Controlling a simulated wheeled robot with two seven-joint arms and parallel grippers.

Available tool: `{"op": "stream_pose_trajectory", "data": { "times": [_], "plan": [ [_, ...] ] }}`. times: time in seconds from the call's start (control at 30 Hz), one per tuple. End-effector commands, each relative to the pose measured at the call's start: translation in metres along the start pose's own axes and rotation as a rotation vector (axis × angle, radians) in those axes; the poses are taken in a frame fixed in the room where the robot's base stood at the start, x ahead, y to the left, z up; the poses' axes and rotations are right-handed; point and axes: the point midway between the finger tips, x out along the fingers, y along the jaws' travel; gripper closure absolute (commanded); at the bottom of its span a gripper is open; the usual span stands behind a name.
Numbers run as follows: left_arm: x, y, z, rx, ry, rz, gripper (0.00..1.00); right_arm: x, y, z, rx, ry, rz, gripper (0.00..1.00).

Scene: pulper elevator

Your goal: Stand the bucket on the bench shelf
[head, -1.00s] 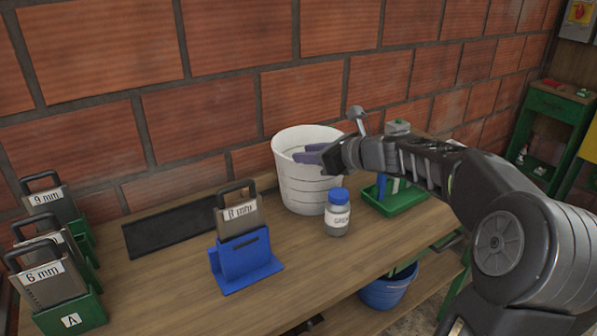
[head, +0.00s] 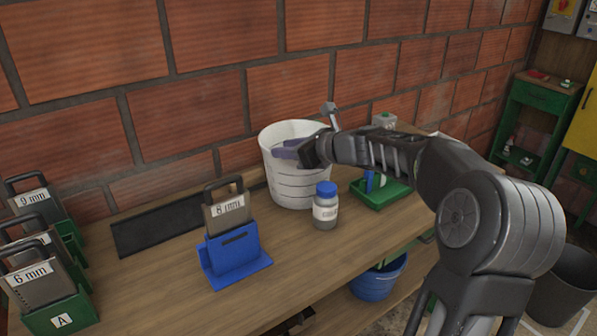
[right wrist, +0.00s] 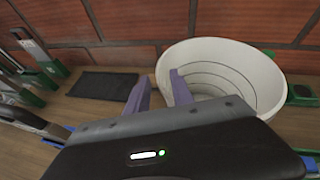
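A white ribbed bucket (head: 297,186) stands upright on the wooden bench top against the brick wall. It also shows in the right wrist view (right wrist: 265,88), where its inside looks empty. My right gripper (head: 287,149) is at the bucket's rim. In the right wrist view its two purple fingers (right wrist: 161,90) are apart, with the bucket's left rim between them, one finger outside and one over the opening. I cannot tell whether they touch the wall. A blue bucket (head: 376,282) stands on the lower shelf under the bench. My left gripper is not in view.
A blue-capped bottle (head: 325,207) stands just in front of the white bucket. A green tray (head: 382,194) is to its right. A blue holder (head: 233,256) with an 8 mm plate, a dark mat (head: 155,230) and green holders (head: 68,311) lie left. A dark bin (head: 562,287) stands right.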

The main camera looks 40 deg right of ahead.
Motion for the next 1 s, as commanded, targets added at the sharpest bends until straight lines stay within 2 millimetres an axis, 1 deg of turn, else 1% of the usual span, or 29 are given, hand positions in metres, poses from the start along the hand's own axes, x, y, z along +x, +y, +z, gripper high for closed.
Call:
{"op": "stream_pose_trajectory", "data": {
  "times": [0.1, 0.2, 0.3, 0.9, 0.93, 1.0],
  "plan": [
    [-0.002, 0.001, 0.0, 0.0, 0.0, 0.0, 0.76, 0.019, 0.001, -0.002, 0.001, 0.002, 0.004, 0.72],
    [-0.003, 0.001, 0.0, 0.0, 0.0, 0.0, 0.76, 0.033, 0.0, -0.001, 0.001, 0.001, 0.002, 0.72],
    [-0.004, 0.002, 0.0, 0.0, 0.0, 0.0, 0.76, 0.041, 0.0, -0.001, -0.001, 0.0, 0.002, 0.72],
    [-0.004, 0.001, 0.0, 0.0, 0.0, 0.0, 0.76, 0.042, 0.0, -0.001, 0.0, 0.0, 0.001, 0.72],
    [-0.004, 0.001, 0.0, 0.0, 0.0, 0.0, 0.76, 0.042, 0.0, -0.001, 0.0, 0.0, 0.001, 0.73],
    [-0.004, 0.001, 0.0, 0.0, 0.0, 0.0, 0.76, 0.042, 0.0, -0.001, 0.0, 0.0, 0.001, 0.78]
  ]
}}
